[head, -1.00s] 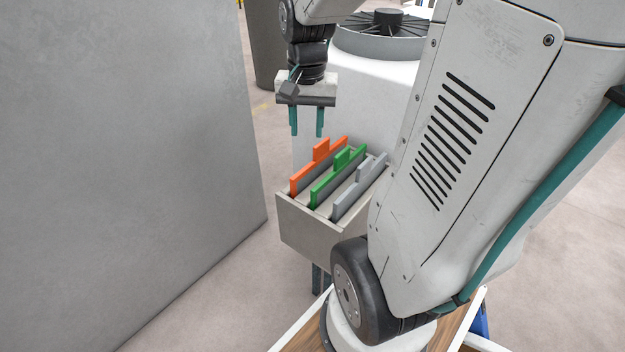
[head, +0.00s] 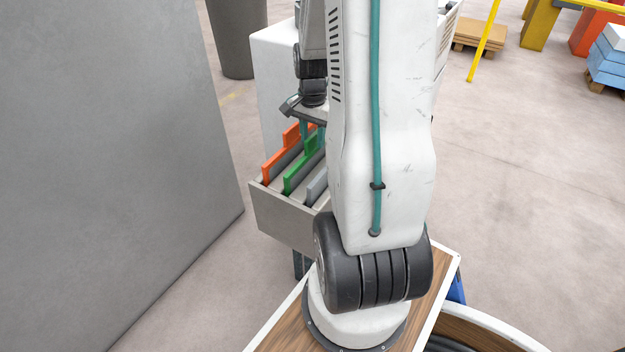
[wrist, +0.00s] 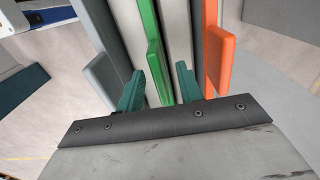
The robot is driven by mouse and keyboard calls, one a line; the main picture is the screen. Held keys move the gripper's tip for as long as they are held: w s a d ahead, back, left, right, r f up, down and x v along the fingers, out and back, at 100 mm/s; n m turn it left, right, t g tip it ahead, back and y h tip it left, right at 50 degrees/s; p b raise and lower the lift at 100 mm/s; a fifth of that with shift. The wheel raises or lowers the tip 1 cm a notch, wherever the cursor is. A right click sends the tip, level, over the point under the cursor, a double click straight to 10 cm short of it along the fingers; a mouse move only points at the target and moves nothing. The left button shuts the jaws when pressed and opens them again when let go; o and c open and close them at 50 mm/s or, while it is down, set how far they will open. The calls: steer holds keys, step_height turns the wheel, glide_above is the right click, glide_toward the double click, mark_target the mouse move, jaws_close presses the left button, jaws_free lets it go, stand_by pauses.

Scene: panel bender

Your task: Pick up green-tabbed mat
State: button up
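The green-tabbed mat (head: 294,178) stands on edge in a slot of the grey holder, between the orange-tabbed mat (head: 272,167) and the grey-tabbed mat (head: 316,187). In the wrist view its green tab (wrist: 154,70) lies between the two teal fingers of my gripper (wrist: 159,76). The fingers are apart, one on each side of the tab, with a small gap showing; the left finger looks nearer to it. In the head view my arm hides much of my gripper and the holder's right side.
The grey holder (head: 285,218) stands against a white machine body (head: 272,75). A large grey panel (head: 110,150) rises on the left. The orange and grey mats stand close on both sides of the fingers. The floor at right is open, with pallets (head: 480,38) at the back.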

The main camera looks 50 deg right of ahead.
steer(key=shift+f, duration=0.45)
jaws_close()
step_height(320, 180, up, 28)
stand_by(0.6)
